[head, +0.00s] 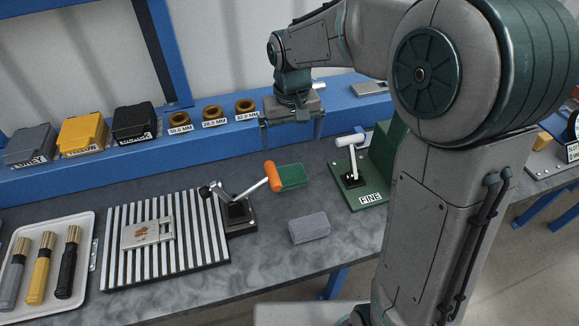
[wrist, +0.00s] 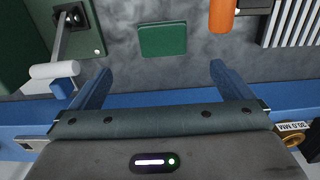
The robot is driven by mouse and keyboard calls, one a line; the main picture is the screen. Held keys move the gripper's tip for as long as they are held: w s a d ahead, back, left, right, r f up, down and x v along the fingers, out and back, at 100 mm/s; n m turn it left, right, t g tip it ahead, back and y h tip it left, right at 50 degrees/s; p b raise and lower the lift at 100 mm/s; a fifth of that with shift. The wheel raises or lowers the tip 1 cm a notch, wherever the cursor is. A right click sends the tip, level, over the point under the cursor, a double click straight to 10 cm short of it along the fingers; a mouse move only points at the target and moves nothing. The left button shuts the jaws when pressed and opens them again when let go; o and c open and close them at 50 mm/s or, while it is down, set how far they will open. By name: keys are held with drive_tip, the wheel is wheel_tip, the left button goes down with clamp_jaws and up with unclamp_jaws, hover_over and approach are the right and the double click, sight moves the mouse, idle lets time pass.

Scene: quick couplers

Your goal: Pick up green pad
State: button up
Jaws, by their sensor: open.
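The green pad (head: 292,176) is a small flat square lying on the grey worktable, just right of an orange handle. In the wrist view the green pad (wrist: 163,39) lies beyond my fingertips, roughly midway between them. My gripper (head: 292,130) hangs over the blue rail at the back of the table, behind the pad and apart from it. In the wrist view my gripper (wrist: 158,72) shows two blue fingers spread wide with nothing between them.
An orange-handled clamp (head: 240,206) stands left of the pad beside a slatted plate (head: 165,240). A grey pad stack (head: 309,228) lies in front. A green "FINE" fixture (head: 368,190) with a white-handled lever stands right. Bronze rings (head: 212,113) sit on the rail.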

sight(289, 172)
drive_tip(key=f, duration=0.9)
drive_tip(key=f+p, duration=0.1)
drive_tip(key=f, duration=0.4)
drive_tip(key=shift+w+a+f, duration=0.1)
drive_tip(key=shift+w+a, duration=0.2)
drive_tip(key=shift+w, duration=0.1)
drive_tip(key=c, duration=0.9)
